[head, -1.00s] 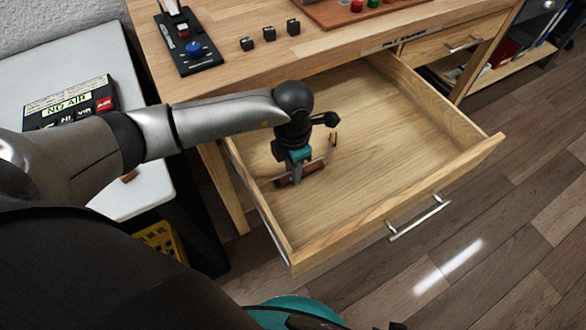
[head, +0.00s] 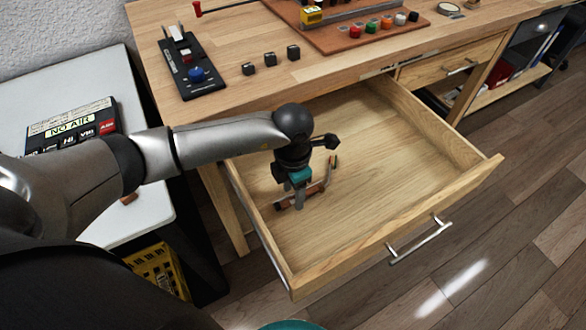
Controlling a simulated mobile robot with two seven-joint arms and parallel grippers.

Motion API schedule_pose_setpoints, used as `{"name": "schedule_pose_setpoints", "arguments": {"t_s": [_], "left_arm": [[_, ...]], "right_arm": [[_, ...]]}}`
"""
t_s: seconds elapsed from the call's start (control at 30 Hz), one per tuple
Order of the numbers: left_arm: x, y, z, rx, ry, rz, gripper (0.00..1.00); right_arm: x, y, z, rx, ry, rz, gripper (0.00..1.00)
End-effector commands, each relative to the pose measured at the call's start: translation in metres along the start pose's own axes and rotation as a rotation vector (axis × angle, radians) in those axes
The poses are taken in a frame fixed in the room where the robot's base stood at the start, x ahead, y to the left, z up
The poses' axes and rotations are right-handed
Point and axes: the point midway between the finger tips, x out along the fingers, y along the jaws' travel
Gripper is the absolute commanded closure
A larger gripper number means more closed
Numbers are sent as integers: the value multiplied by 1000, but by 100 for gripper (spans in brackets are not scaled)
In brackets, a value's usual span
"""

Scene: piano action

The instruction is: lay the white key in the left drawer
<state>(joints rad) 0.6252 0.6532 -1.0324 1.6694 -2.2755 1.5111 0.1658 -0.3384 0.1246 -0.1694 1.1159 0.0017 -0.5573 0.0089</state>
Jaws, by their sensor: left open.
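The left drawer (head: 405,235) is pulled out wide from under the wooden bench, and its pale wooden floor shows. My left gripper (head: 309,186) reaches down into the drawer near its left side. Its jaws are apart, one finger toward the left wall and the other toward the back. I cannot make out the white key for certain in the drawer; the gripper hides part of the floor. My right gripper is not in view.
The bench top (head: 225,35) bears a black switch box (head: 190,62), several small black blocks and a board (head: 380,35) with coloured knobs. A white side table (head: 85,75) stands left. A closed drawer (head: 450,62) is at right. The drawer's right half is clear.

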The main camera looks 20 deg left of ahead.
Motion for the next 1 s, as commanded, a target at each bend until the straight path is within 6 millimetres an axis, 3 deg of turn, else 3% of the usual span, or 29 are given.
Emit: {"name": "schedule_pose_setpoints", "arguments": {"t_s": [0.6,0.83,1.0], "left_arm": [[-83,1,1,0,-3,3,44],[-109,1,1,0,-4,2,44],[-116,0,0,0,-1,1,44]], "right_arm": [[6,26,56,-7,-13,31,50],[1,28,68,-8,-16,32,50],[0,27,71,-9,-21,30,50]]}}
